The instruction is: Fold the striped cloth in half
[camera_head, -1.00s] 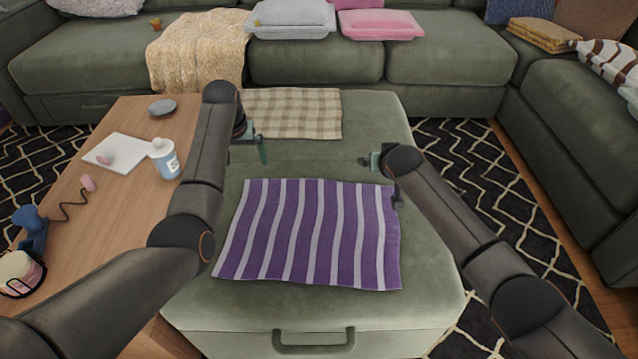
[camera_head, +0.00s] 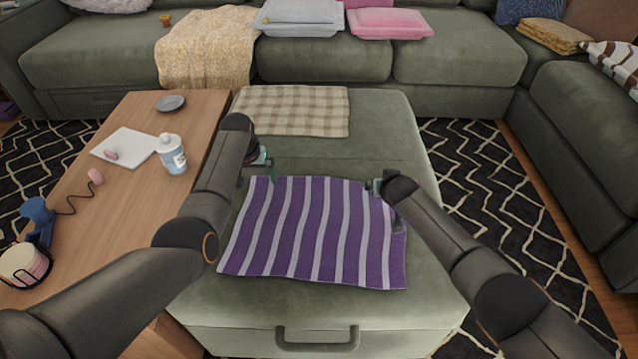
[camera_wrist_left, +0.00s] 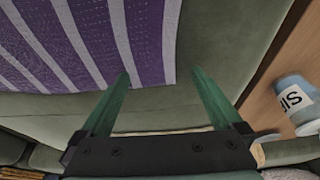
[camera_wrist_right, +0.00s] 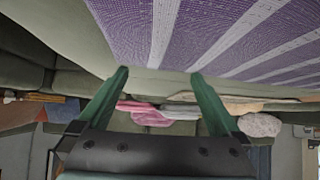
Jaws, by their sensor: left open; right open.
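The purple and white striped cloth (camera_head: 315,235) lies flat on the green ottoman, its stripes running front to back. It also shows in the left wrist view (camera_wrist_left: 85,40) and the right wrist view (camera_wrist_right: 205,35). My left gripper (camera_head: 268,172) is open and empty near the cloth's back left corner. In the left wrist view its fingers (camera_wrist_left: 160,82) are apart beside the cloth edge. My right gripper (camera_head: 378,188) is open near the back right corner, with its wrist partly hiding that corner. In the right wrist view its fingers (camera_wrist_right: 160,78) are apart, close to the cloth edge.
A beige checked cloth (camera_head: 292,110) lies behind on the ottoman (camera_head: 360,155). A wooden table (camera_head: 130,195) on the left holds a bottle (camera_head: 172,155), a white board (camera_head: 122,146) and a grey dish (camera_head: 170,103). A sectional sofa (camera_head: 320,65) stands at the back.

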